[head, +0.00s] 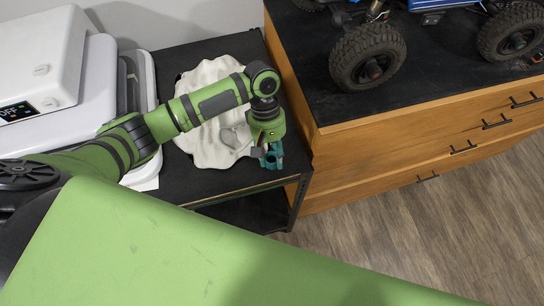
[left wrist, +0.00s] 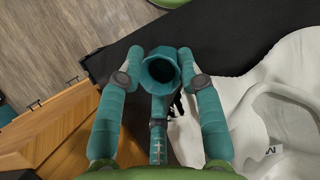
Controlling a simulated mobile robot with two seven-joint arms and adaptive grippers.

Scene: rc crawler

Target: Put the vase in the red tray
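The vase (left wrist: 160,68) is teal with a dark open mouth. It sits between the fingertips of my left gripper (left wrist: 160,52) in the left wrist view, its mouth facing the camera. The teal fingers bend inward on both sides of it and seem to touch it. In the head view my left gripper (head: 271,156) is low over the right front part of the black table. There the vase cannot be told apart from the teal fingers. Whether its base touches the table is hidden. The red tray and my right gripper are not in view.
The black table (head: 178,62) holds a crumpled white cloth-like thing (head: 203,83) right beside my left gripper. A white machine (head: 38,62) stands at the left. A wooden drawer cabinet (head: 400,135) with an RC crawler (head: 368,57) on it borders the table's right side.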

